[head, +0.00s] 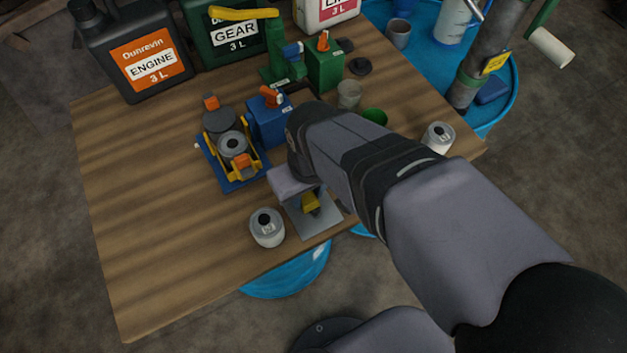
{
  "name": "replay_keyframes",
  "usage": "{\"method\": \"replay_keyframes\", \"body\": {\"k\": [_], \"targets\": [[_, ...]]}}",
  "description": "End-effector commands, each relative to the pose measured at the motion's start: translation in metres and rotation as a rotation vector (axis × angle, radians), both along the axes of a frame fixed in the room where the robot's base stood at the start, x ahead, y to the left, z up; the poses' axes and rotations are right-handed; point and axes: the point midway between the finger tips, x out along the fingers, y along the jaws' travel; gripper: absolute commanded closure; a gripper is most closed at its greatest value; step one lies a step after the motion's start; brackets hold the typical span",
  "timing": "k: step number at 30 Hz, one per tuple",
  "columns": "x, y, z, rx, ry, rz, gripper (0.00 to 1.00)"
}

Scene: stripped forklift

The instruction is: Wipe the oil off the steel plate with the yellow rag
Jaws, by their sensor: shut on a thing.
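The steel plate (321,224) is a pale grey square lying near the front edge of the wooden table. My gripper (309,196) points down at the plate and is shut on the rag. I cannot tell whether the rag touches the plate. My wrist and arm cover the far and right parts of the plate, and I cannot make out any oil on the part that shows.
A grey can (267,229) stands just left of the plate. A blue and yellow device (233,158) and a blue box (270,124) stand behind it. Another can (438,138) is at the right edge. Large jugs (145,60) line the back. The table's (150,240) left side is clear.

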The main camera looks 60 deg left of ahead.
Motion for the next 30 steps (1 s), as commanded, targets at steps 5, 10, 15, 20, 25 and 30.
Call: {"method": "replay_keyframes", "body": {"k": [5,10,15,20,25,30], "targets": [[0.000,0.014,-0.003,0.000,0.000,0.000,0.92],[0.000,-0.002,-0.001,-0.002,0.000,0.000,0.92],[0.000,-0.018,-0.001,-0.001,0.000,0.000,0.92],[0.000,-0.033,-0.001,-0.003,0.000,0.000,0.92],[0.000,-0.048,-0.001,-0.003,0.000,0.000,0.92],[0.000,-0.052,0.019,0.002,0.000,0.000,0.92]]}}
